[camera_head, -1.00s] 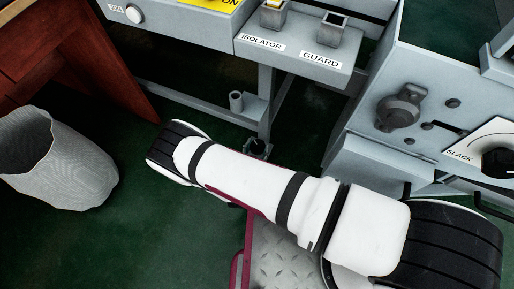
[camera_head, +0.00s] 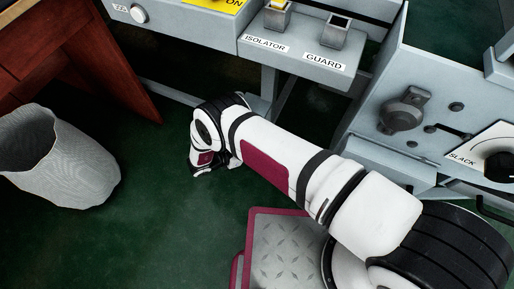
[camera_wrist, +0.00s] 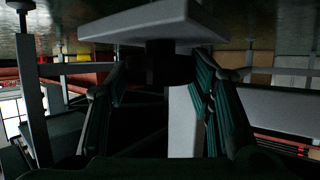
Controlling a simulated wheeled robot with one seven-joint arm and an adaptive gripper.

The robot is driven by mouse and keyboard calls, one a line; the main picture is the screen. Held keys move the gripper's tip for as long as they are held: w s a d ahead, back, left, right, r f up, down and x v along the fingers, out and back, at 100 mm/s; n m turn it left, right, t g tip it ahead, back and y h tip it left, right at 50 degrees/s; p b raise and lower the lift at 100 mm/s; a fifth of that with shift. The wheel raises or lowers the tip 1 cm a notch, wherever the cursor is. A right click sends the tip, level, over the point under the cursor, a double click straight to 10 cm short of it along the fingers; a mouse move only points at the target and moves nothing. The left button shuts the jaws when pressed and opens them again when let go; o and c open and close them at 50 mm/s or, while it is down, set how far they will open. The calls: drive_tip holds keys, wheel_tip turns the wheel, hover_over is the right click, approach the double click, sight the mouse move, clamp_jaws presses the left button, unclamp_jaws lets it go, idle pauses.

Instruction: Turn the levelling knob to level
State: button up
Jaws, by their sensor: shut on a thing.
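In the wrist view the two fingers of my gripper (camera_wrist: 160,90), with ribbed teal pads, stand on either side of a short black knob (camera_wrist: 170,65). The knob sits against a light grey foot plate (camera_wrist: 150,22), with a pale grey post (camera_wrist: 183,125) on its other side. The fingers are shut on the knob. The picture is dark, and no mark showing the knob's angle can be made out. In the head view my arm covers the lower part of the conveyor's leg, and the knob and fingertips cannot be made out.
In the head view the grey conveyor frame (camera_head: 300,52) carries ISOLATOR and GUARD labels. A grey panel (camera_head: 395,150) with a dark rotary handle (camera_head: 402,110) and a SLACK dial stands at right. A pale waste bin (camera_head: 60,165) is at left. Green floor between is clear.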

drive_tip(key=shift+w+m+g+h, duration=0.1)
drive_tip(key=shift+m+g+h, duration=0.3)
drive_tip(key=shift+m+g, duration=0.3)
drive_tip(key=o, duration=1.2)
drive_tip(key=shift+c, duration=0.2)
drive_tip(key=v, duration=1.2)
drive_tip(key=shift+w+a, duration=0.1)
